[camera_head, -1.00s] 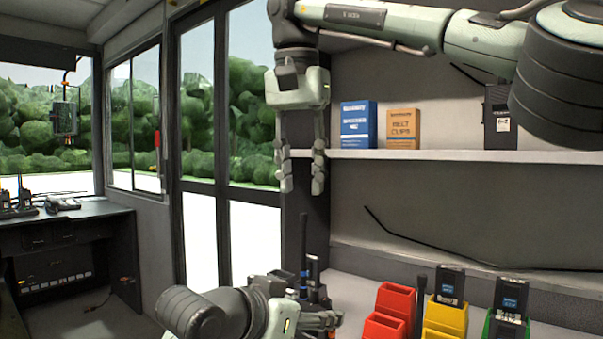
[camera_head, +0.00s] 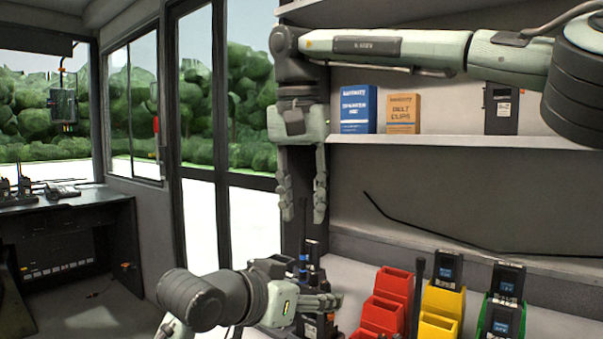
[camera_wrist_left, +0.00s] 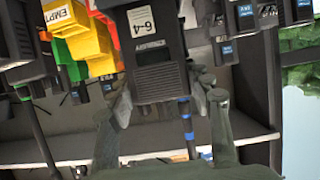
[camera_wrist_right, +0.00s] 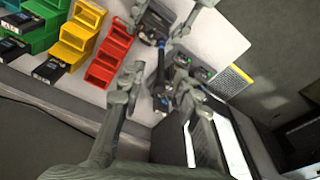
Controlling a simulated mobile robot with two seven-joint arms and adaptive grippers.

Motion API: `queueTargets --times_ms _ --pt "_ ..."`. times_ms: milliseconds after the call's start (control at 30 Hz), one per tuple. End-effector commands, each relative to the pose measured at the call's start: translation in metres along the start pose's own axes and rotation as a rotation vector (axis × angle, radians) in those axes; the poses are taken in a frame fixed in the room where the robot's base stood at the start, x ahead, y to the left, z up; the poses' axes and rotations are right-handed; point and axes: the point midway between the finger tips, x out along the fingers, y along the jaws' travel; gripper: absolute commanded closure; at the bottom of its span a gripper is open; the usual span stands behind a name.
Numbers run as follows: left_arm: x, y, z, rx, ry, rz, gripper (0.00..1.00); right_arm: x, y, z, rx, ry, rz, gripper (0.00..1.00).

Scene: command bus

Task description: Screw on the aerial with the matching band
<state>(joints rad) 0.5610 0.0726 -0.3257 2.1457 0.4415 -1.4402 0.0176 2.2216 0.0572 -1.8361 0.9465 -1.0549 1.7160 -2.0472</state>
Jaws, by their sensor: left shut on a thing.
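My left gripper (camera_head: 332,302) is low in the head view, shut on a dark handheld radio (camera_head: 322,324). In the left wrist view the radio (camera_wrist_left: 152,55) carries a white label reading "6-4" and fills the space between the fingers. A thin dark aerial with blue bands (camera_wrist_left: 186,115) shows beside it; I cannot tell whether it touches the radio. In the head view a dark aerial with a blue band (camera_head: 304,262) stands upright behind the left gripper.
Red (camera_head: 387,300), yellow (camera_head: 440,310) and green (camera_head: 483,320) stepped bins stand on the counter to the right, some with boxes or radios. A dark rod (camera_head: 418,275) stands between red and yellow. A shelf (camera_head: 450,141) holds blue and orange boxes above.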

Motion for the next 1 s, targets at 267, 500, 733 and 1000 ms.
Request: queueTargets --times_ms 267,500,733,1000 --pt "0.000 0.000 0.000 0.000 0.000 0.000 1.00 0.038 0.000 0.000 0.000 0.000 0.000 0.68" --pt "0.000 0.000 0.000 0.000 0.000 0.000 1.00 0.047 0.001 0.000 0.002 0.000 0.000 0.68" --pt "0.000 0.000 0.000 0.000 0.000 0.000 1.00 0.047 0.001 0.000 0.002 0.000 0.000 0.71" --pt "0.000 0.000 0.000 0.000 0.000 0.000 1.00 0.046 0.000 0.000 0.002 0.000 0.000 1.00"
